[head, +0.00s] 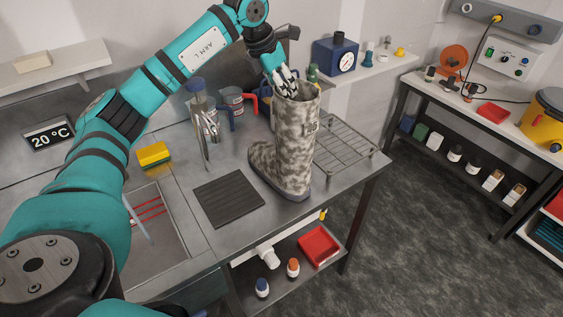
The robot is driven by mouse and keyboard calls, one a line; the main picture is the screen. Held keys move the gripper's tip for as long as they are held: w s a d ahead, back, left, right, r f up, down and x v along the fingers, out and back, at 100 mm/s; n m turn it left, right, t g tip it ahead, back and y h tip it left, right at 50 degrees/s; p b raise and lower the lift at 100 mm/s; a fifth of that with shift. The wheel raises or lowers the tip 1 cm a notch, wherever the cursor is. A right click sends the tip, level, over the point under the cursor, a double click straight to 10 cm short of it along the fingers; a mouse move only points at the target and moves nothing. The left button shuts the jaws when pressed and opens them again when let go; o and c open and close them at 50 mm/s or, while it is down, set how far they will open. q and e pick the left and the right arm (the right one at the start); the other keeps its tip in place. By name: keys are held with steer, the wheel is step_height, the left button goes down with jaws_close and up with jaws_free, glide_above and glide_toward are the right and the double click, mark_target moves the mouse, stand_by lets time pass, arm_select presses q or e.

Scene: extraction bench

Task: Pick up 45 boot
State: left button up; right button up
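The boot (295,145) is tall, with a mottled grey and beige camouflage pattern and a small label near the top of its shaft. It stands upright on the steel bench (225,160), toe pointing left. My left gripper (287,88) is at the top of the boot, coming down from above, with its fingers at the rim on the far left side. The rim and shaft partly hide the fingertips, so I cannot tell whether they grip the boot wall. My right gripper is not in view.
A black ribbed mat (228,198) lies left of the boot and a wire rack (345,147) lies to its right. A red-handled jug (233,104), metal tools in a holder (203,120) and a yellow sponge (153,155) stand farther left. A sink (160,230) is at the front left.

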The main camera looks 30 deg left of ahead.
arm_select(q)
jaws_close()
stand_by(0.3)
steer(key=shift+r, duration=0.1)
steer(key=shift+r, duration=0.1)
